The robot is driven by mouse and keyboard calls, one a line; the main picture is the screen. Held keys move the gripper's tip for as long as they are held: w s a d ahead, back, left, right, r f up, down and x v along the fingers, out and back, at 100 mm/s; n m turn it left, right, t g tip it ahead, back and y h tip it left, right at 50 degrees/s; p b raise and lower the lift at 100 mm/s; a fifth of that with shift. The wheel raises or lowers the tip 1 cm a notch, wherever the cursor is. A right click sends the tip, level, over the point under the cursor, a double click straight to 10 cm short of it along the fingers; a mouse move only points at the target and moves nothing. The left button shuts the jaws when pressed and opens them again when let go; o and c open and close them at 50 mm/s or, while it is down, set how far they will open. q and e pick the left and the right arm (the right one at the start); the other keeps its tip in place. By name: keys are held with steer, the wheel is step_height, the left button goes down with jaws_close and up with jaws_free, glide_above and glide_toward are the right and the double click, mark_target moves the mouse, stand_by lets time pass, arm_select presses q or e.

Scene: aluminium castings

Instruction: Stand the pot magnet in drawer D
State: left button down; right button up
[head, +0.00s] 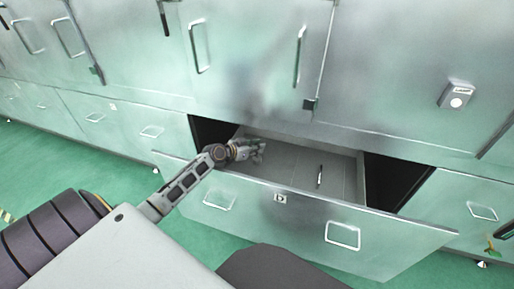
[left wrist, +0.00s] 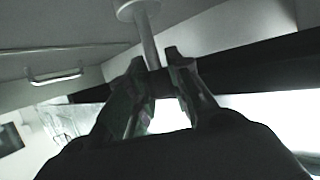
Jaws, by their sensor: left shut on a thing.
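In the left wrist view my left gripper (left wrist: 160,68) is shut on the stem of the pot magnet (left wrist: 149,40), a pale disc on a slim rod. The disc sticks out beyond the fingertips. In the head view the magnet is too small to make out, and whether it touches the drawer floor cannot be told. My right gripper is not in view.
A slim dark-and-light object (head: 320,176) is in the drawer, right of my gripper. Thin lines divide the grey drawer floor, which looks otherwise clear. Closed cabinet doors with handles (head: 299,55) rise behind. A grey box (head: 457,96) is fixed at the right.

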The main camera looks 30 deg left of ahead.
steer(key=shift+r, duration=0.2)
arm_select(q)
steer(key=c, duration=1.3)
jaws_free()
steer(key=shift+s+a+r, duration=0.15)
steer(key=shift+s, duration=0.25)
steer(key=v, duration=0.6)
steer(key=shift+s+p, duration=0.25)
steer(key=shift+p, duration=0.15)
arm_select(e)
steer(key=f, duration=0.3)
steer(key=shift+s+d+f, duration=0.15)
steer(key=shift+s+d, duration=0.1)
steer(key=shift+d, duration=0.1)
arm_select(q)
steer(key=shift+r, duration=0.15)
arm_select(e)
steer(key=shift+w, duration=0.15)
